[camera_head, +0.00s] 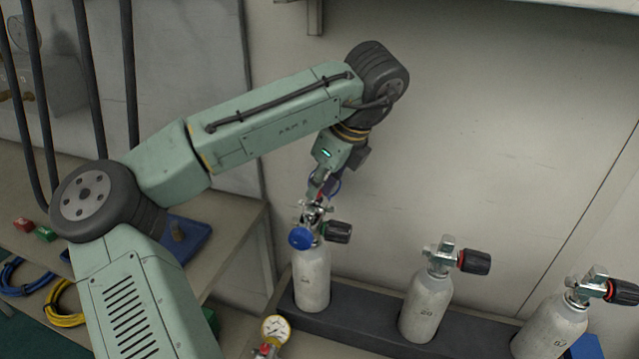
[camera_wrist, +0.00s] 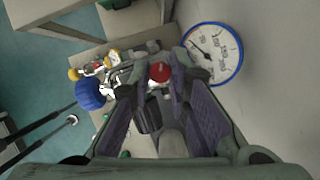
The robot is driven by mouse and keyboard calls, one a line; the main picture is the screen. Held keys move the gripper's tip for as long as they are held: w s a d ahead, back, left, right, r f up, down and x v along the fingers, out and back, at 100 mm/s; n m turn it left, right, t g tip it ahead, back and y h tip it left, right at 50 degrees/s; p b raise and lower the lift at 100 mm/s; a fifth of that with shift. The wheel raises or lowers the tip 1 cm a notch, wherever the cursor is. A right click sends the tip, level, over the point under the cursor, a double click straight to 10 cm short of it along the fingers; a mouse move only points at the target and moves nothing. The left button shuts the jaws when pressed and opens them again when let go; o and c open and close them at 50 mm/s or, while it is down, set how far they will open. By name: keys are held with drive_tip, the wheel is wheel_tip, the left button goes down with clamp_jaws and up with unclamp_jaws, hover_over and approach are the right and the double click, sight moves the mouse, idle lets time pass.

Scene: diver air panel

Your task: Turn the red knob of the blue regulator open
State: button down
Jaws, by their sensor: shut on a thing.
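The blue regulator sits on top of the left grey cylinder (camera_head: 311,282). Its blue round cap (camera_head: 300,238) faces outward, and the cap also shows in the wrist view (camera_wrist: 89,94). Its blue-rimmed gauge (camera_wrist: 215,52) has a white dial and stands right of my fingers. My gripper (camera_head: 318,190) reaches down onto the regulator from above. In the wrist view my gripper (camera_wrist: 157,80) is shut on the red knob, one finger on each side.
A black valve handle (camera_head: 338,232) sticks out right of the regulator. Two more grey cylinders (camera_head: 428,305) (camera_head: 553,328) stand in the dark rack to the right. A gauge with a yellow rim (camera_head: 275,329) is in front. A bench with hoses and a blue tray (camera_head: 190,240) is left.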

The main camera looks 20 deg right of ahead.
drive_tip(key=c, duration=1.5)
unclamp_jaws()
drive_tip(key=shift+r, duration=0.25)
drive_tip(key=s+d+r, duration=0.1)
drive_tip(key=s+d, duration=0.2)
drive_tip(key=s+d+r, duration=0.1)
drive_tip(key=s+d, duration=0.1)
drive_tip(key=s, duration=0.2)
drive_tip(key=s+d+r, duration=0.2)
drive_tip(key=s+d, duration=0.1)
drive_tip(key=s, duration=0.1)
drive_tip(key=shift+d, duration=0.35)
